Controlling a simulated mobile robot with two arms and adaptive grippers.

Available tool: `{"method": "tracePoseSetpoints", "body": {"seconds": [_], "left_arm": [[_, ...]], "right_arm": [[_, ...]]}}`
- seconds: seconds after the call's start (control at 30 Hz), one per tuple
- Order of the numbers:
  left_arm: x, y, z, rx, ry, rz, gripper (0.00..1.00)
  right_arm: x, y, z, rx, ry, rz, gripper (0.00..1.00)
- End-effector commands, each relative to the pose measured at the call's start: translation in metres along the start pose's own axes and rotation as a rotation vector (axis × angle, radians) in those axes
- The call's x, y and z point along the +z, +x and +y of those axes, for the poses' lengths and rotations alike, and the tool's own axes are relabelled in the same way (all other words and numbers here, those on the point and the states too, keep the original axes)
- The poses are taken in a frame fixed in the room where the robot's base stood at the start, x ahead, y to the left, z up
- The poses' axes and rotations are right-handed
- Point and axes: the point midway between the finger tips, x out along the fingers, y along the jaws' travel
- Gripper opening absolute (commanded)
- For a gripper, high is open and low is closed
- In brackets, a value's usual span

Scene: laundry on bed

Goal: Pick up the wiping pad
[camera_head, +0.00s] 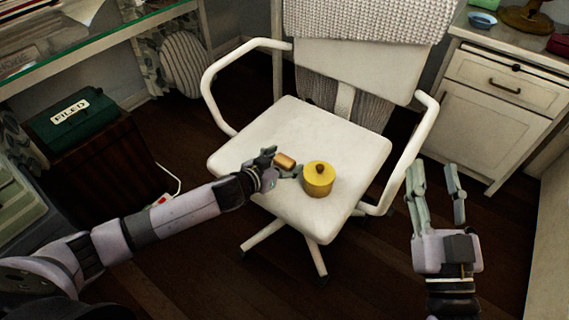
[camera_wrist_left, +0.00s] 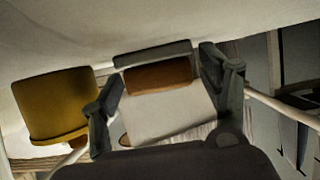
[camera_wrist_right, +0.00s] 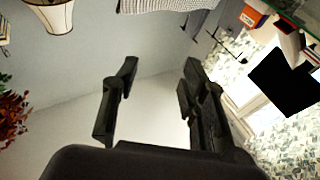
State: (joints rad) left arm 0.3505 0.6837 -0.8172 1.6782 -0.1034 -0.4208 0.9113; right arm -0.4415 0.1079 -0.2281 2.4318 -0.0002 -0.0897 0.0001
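The wiping pad (camera_head: 285,161) is a small orange-brown block over the white chair seat (camera_head: 300,205). In the left wrist view the pad (camera_wrist_left: 160,77) shows a brown face and a grey strip, between or just beyond my left fingertips. My left gripper (camera_head: 279,163) is low over the seat, its fingers apart on either side of the pad; I cannot tell whether they touch it. In the left wrist view the gripper (camera_wrist_left: 163,82) looks open. My right gripper (camera_head: 437,180) is open and empty, right of the chair; its fingers (camera_wrist_right: 155,80) also show apart in the right wrist view.
A yellow lidded pot (camera_head: 318,180) stands on the seat just right of the pad. The chair's armrests (camera_head: 214,95) rise on both sides. A white cabinet (camera_head: 490,125) stands at the right, and a green box (camera_head: 75,119) on a brown cabinet at the left.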

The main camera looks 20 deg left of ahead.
Motion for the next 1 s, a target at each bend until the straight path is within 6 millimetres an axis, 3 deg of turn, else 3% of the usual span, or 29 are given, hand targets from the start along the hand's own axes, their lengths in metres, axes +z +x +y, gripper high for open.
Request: {"method": "tracePoseSetpoints", "body": {"seconds": [0.63, 1.0], "left_arm": [[0.0003, -0.0002, -0.0001, 0.0, 0.0, 0.0, 0.24], [-0.0027, -0.0013, -0.0001, 0.0, 0.001, 0.001, 0.24]], "right_arm": [[0.0003, 0.0, 0.0003, 0.001, 0.0, -0.001, 0.4], [0.002, 0.0005, 0.0004, 0.001, 0.0, -0.016, 0.4]]}}
